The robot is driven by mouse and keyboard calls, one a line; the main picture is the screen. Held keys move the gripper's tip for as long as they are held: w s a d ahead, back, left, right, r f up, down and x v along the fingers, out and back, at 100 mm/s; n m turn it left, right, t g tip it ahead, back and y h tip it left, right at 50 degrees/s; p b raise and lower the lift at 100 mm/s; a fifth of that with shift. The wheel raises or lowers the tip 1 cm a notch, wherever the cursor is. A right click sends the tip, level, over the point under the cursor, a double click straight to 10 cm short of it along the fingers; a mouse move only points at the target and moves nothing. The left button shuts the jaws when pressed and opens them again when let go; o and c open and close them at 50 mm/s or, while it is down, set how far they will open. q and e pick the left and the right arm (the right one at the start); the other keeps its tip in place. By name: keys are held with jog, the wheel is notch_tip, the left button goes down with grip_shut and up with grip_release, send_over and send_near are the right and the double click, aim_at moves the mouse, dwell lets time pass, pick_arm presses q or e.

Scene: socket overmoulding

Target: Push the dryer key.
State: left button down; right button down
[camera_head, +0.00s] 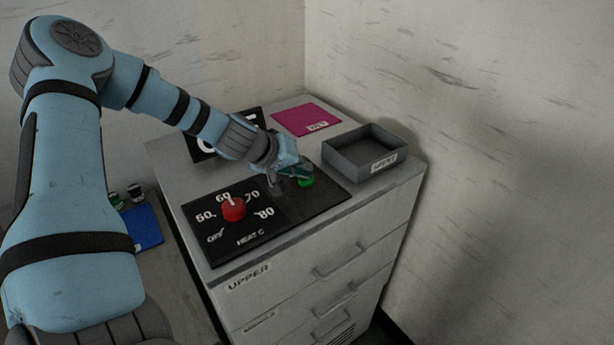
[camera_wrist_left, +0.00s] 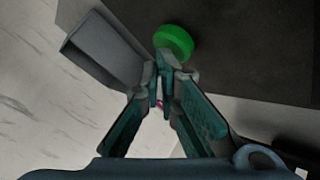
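The green round key (camera_head: 306,181) is on the right part of the black control panel (camera_head: 320,198) on top of the cabinet. It also shows in the left wrist view (camera_wrist_left: 174,41), just beyond my fingertips. My left gripper (camera_head: 290,176) is over the panel right beside the key, pointing down at it. In the left wrist view its fingers (camera_wrist_left: 162,78) come together at the tips with nothing between them. I cannot tell whether the tips touch the key. My right gripper is not in view.
A red knob (camera_head: 233,209) with heat markings is on the panel's left part. A grey open tray (camera_head: 345,155) stands at the right, and a pink mat (camera_head: 308,119) lies behind. A dark sign (camera_head: 200,149) is partly behind my arm. A blue mat (camera_head: 142,228) lies lower left.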

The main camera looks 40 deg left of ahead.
pick_arm(q)
jog(key=shift+s+d+f, duration=0.1)
jog(key=shift+s+f, duration=0.1)
jog(key=shift+f, duration=0.2)
jog(key=shift+w+r, duration=0.1)
jog(key=shift+r, duration=0.05)
jog(key=r+p, duration=0.1)
jog(key=r, duration=0.1)
jog(key=r+p, duration=0.4)
jog(key=shift+w+r, duration=0.1)
jog(key=shift+w, duration=0.3)
jog(key=shift+s+r, duration=0.1)
jog(key=shift+a, duration=0.2)
jog(key=shift+f, duration=0.2)
